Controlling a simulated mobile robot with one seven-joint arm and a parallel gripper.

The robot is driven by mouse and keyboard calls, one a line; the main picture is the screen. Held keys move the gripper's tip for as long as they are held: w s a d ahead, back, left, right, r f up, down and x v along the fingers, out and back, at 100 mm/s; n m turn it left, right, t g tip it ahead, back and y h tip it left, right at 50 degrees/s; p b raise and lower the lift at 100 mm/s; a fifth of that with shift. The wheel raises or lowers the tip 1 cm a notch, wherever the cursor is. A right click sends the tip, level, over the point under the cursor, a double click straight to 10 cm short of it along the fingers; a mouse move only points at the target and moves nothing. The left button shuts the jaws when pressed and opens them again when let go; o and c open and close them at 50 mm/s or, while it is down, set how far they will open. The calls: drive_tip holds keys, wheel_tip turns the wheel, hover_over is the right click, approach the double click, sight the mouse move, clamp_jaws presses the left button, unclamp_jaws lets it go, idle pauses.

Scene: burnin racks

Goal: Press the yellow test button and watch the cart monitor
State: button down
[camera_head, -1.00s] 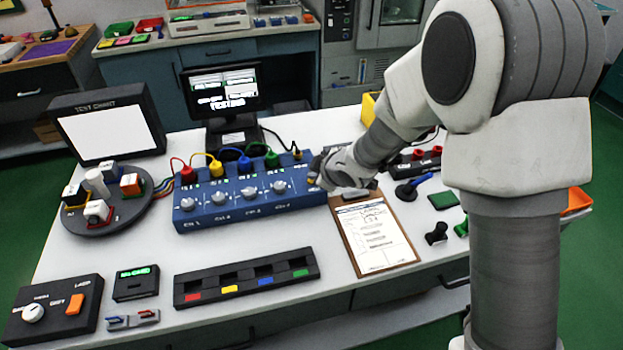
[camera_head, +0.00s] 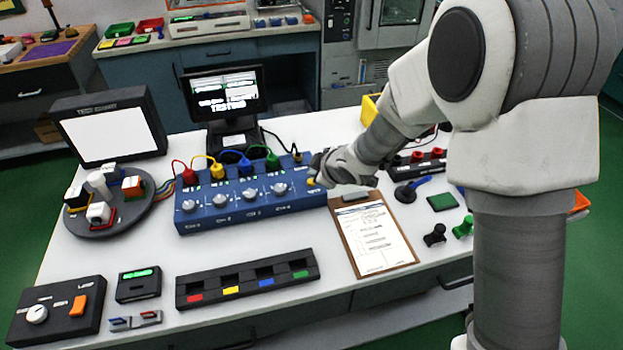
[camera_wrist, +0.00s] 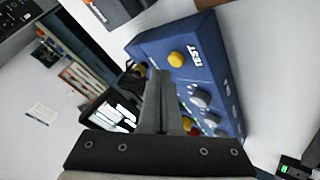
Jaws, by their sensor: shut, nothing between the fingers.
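The blue test box (camera_head: 250,212) stands on the white bench, with a row of grey knobs and coloured plugs on its top. The yellow test button (camera_head: 313,182) is at its right end, and also shows beside the word TEST in the wrist view (camera_wrist: 178,59). My gripper (camera_head: 316,166) is shut and empty, close to the button. In the wrist view its fingertips (camera_wrist: 160,74) lie near the button in the picture; I cannot tell if they touch it. The cart monitor (camera_head: 225,92) behind the box is lit with white text, apparently reading TESTING at the bottom.
A clipboard (camera_head: 372,238) lies right of the box. A black tray with coloured tabs (camera_head: 247,280) lies in front. A round holder with blocks (camera_head: 108,205) and a white chart screen (camera_head: 112,132) stand left. A yellow plug cable (camera_head: 214,168) rises from the box.

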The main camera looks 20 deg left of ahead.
drive_tip(key=shift+r, duration=0.15)
wheel_tip(320, 180, up, 5)
drive_tip(key=p, duration=0.4)
idle(0.7)
drive_tip(key=s+d+r+m+t+h, duration=0.1)
drive_tip(key=s+d+r+m+h, duration=0.3)
drive_tip(key=d+r, duration=0.55)
drive_tip(key=s+d+r+m+h, duration=0.2)
drive_tip(key=d+r+m, duration=0.4)
drive_tip(key=d, duration=0.7)
drive_tip(key=s+d+r+m+g, duration=0.1)
drive_tip(key=s+d+m, duration=0.2)
drive_tip(key=s, duration=0.7)
drive_tip(key=s+d+r+m+g, duration=0.1)
drive_tip(key=s+d+m, duration=0.3)
drive_tip(key=s, duration=0.6)
drive_tip(key=shift+d+r+m, duration=0.3)
drive_tip(key=shift+d+r, duration=0.2)
drive_tip(key=shift+r, duration=0.25)
